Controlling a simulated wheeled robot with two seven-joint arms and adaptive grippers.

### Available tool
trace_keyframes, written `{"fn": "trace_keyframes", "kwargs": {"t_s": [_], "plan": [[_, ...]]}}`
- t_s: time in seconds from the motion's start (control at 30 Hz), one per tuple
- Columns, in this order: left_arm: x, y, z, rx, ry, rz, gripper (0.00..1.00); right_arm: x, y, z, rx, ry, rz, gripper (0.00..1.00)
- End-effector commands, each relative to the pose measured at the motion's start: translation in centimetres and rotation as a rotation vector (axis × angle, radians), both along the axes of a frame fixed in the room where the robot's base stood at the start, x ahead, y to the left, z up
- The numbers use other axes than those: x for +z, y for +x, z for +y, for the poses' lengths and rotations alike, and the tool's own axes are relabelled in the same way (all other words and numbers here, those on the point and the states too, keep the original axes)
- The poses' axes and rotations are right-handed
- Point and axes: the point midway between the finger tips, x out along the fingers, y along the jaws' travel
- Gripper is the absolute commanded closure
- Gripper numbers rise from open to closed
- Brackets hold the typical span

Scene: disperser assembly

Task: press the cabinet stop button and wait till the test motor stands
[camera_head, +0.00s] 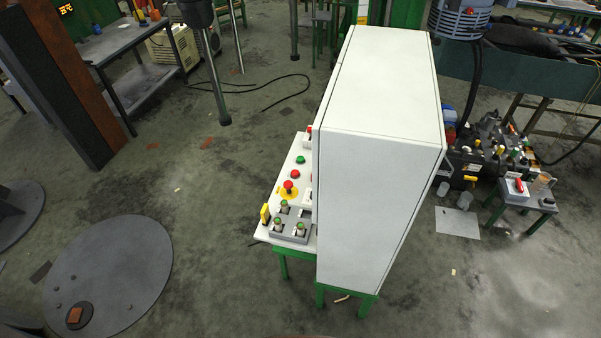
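The tall white cabinet (385,150) stands in the middle on green legs. A sloping white panel (269,233) with buttons sticks out at its left side. On the panel I see a green button (300,160), a red button (295,174) below it, and a red mushroom button (288,185) on a yellow base. The cabinet hides the panel's right part. A blue-grey motor (460,20), possibly the test motor, is at the top right, cut by the edge; I cannot tell whether it turns. Neither gripper is in view.
A grey box (291,228) with small green-topped parts sits low on the panel. A small stool (528,195) with a red-handled switch stands at right. A dark rod (216,95) hangs at upper left. A cable (290,85) lies behind.

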Motion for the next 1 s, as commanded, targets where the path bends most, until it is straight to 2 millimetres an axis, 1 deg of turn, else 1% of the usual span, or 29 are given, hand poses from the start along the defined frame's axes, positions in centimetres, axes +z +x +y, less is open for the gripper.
{"fn": "trace_keyframes", "kwargs": {"t_s": [0.03, 0.23, 0.63, 1.0], "plan": [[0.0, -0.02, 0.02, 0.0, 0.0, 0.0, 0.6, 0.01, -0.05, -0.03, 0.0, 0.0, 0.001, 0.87], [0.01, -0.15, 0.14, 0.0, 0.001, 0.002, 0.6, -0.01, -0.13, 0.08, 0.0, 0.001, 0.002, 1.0], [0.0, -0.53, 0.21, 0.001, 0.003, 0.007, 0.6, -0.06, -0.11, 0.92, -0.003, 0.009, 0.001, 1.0], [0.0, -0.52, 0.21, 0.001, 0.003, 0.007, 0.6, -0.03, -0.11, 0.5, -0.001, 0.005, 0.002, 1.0]]}}
